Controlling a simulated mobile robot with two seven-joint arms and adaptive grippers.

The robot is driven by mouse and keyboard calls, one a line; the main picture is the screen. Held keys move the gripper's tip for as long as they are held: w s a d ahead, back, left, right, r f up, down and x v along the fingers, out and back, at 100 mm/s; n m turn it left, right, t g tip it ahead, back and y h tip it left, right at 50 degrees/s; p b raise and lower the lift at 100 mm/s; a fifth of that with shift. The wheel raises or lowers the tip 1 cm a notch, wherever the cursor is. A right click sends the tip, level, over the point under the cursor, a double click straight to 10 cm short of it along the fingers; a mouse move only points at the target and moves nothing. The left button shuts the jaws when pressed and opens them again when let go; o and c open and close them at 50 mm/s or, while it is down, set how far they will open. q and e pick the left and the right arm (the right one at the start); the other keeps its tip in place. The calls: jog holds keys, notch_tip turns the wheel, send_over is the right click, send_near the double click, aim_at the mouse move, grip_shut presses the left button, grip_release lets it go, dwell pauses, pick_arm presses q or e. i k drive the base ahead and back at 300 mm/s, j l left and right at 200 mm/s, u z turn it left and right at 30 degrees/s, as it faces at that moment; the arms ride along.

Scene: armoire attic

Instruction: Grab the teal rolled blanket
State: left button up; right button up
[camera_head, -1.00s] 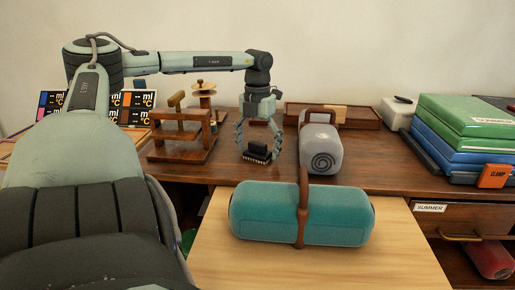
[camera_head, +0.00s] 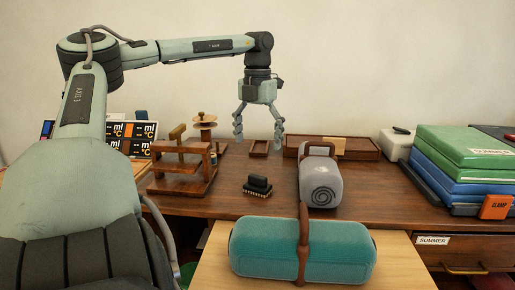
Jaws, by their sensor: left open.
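The teal rolled blanket (camera_head: 267,248) lies on its side on a light wooden board (camera_head: 215,272) at the front, with a brown strap and handle around its middle. My left gripper (camera_head: 258,143) is open and empty, pointing down above the back part of the desk. It is well behind and above the teal blanket and not touching it. My right gripper is out of view.
A grey rolled blanket (camera_head: 320,183) with a brown handle and a small black brush (camera_head: 258,187) stand on the dark desk (camera_head: 380,195). A wooden stand (camera_head: 185,167) is left, folded stacks (camera_head: 465,150) right. A wooden tray (camera_head: 360,150) lies behind.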

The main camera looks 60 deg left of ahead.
aim_at(301, 249)
jog(key=k+u, duration=0.25)
jog(key=i+u, duration=0.1)
jog(key=u, duration=0.65)
jog(key=i+l+u, duration=0.1)
jog(key=u, duration=0.3)
